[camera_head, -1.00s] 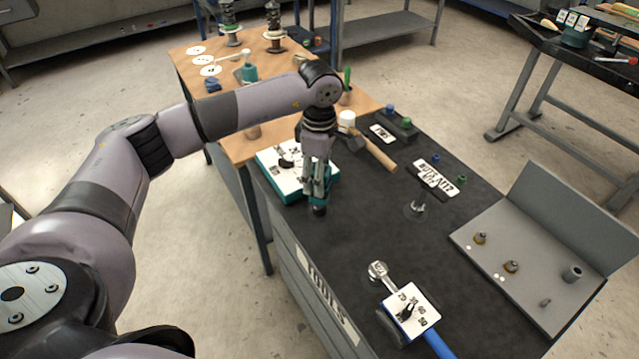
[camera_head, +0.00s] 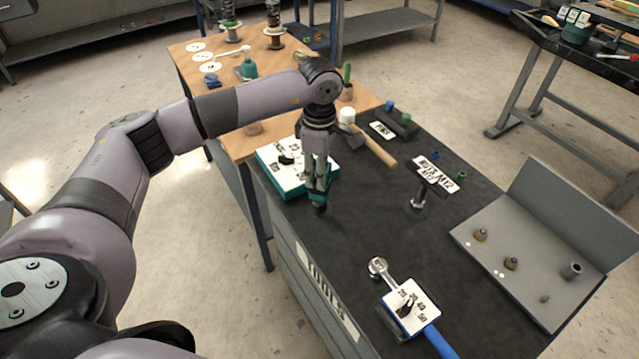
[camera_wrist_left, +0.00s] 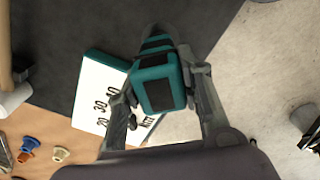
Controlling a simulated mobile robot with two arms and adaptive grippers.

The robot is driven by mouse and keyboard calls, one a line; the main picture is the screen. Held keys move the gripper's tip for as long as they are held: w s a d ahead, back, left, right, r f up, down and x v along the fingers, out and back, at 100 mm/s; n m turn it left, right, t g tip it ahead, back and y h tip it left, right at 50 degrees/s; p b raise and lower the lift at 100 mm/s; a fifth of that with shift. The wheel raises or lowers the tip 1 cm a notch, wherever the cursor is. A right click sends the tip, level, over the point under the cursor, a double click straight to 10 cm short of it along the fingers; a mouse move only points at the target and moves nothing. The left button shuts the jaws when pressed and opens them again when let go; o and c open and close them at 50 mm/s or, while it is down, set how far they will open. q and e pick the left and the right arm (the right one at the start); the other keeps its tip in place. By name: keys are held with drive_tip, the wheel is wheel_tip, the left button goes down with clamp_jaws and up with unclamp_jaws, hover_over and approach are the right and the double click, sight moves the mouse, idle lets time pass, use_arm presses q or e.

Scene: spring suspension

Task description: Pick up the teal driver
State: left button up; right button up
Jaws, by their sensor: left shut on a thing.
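The teal driver (camera_wrist_left: 160,80), with dark grey panels, sits between the fingers of my left gripper (camera_wrist_left: 168,95) in the left wrist view. The left gripper is shut on it. In the head view the left gripper (camera_head: 318,180) points down at the left edge of the dark bench mat, beside the teal-edged white scale box. Only a little teal of the driver shows there between and below the fingers, with a dark end at the bottom. I cannot tell whether the driver touches the mat. My right gripper is not in view.
The white scale box (camera_wrist_left: 100,98) lies close beside the driver. A mallet (camera_head: 375,148) lies behind it. A blue-handled tool with a white scale card (camera_head: 411,305) lies at the front. A grey tray (camera_head: 535,275) stands at right. The middle of the mat (camera_head: 345,235) is clear.

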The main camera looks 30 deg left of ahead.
use_arm(q)
drive_tip(key=shift+w, duration=0.1)
clamp_jaws()
drive_tip(key=shift+r, duration=0.1)
drive_tip(key=shift+r, duration=0.4)
wheel_tip(320, 180, up, 19)
drive_tip(key=b, duration=0.2)
drive_tip(key=o, duration=0.6)
unclamp_jaws()
clamp_jaws()
